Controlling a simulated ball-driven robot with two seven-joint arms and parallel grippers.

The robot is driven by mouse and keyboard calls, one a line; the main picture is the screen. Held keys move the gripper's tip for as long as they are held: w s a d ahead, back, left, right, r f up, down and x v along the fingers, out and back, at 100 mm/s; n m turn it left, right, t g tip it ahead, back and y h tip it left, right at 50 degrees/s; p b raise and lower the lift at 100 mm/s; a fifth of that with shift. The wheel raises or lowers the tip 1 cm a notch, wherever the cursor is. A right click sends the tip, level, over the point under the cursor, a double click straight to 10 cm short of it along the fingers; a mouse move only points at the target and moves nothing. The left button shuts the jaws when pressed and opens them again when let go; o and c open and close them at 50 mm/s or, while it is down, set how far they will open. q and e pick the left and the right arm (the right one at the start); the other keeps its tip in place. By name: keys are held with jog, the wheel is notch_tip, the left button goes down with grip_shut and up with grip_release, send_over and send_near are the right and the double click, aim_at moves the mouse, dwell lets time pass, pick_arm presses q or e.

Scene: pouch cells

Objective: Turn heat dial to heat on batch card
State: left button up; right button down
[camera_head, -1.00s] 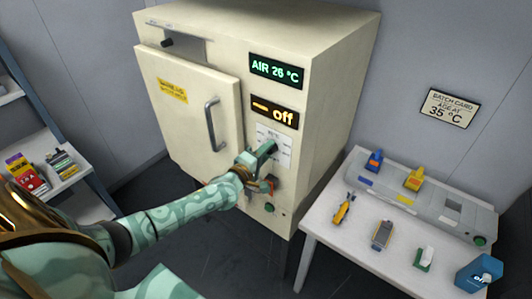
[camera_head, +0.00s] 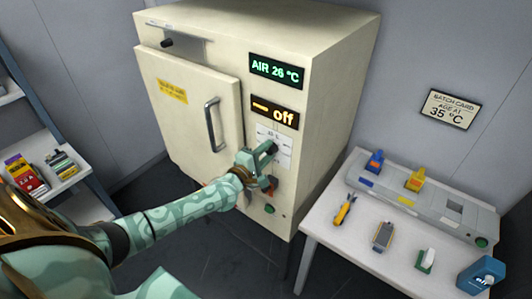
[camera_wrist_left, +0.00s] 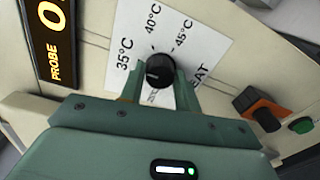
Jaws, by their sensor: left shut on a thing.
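The heat dial is a round black knob (camera_wrist_left: 160,70) on a white scale plate (camera_wrist_left: 205,35) marked 35, 40 and 45 °C on the oven front. My left gripper (camera_head: 268,152) is shut on the knob, and its green fingers sit on both sides of it in the left wrist view (camera_wrist_left: 160,82). The white pointer mark on the knob faces left in that view, below the 35 °C label. The lower scale is partly hidden by the fingers. My right gripper is not seen.
The cream oven (camera_head: 190,110) has its door closed. Its displays read "AIR 26 °C" (camera_head: 276,70) and "off" (camera_head: 274,113). An orange-and-black switch (camera_wrist_left: 261,110) and green button (camera_wrist_left: 302,125) lie beside the dial. A white table (camera_head: 340,245) with several tools stands right.

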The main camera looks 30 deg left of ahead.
pick_arm(q)
jog(key=o, duration=1)
jog(key=shift+c, duration=0.2)
jog(key=s+a+p, duration=0.1)
jog(key=s, duration=1.5)
jog(key=shift+s+a, duration=0.15)
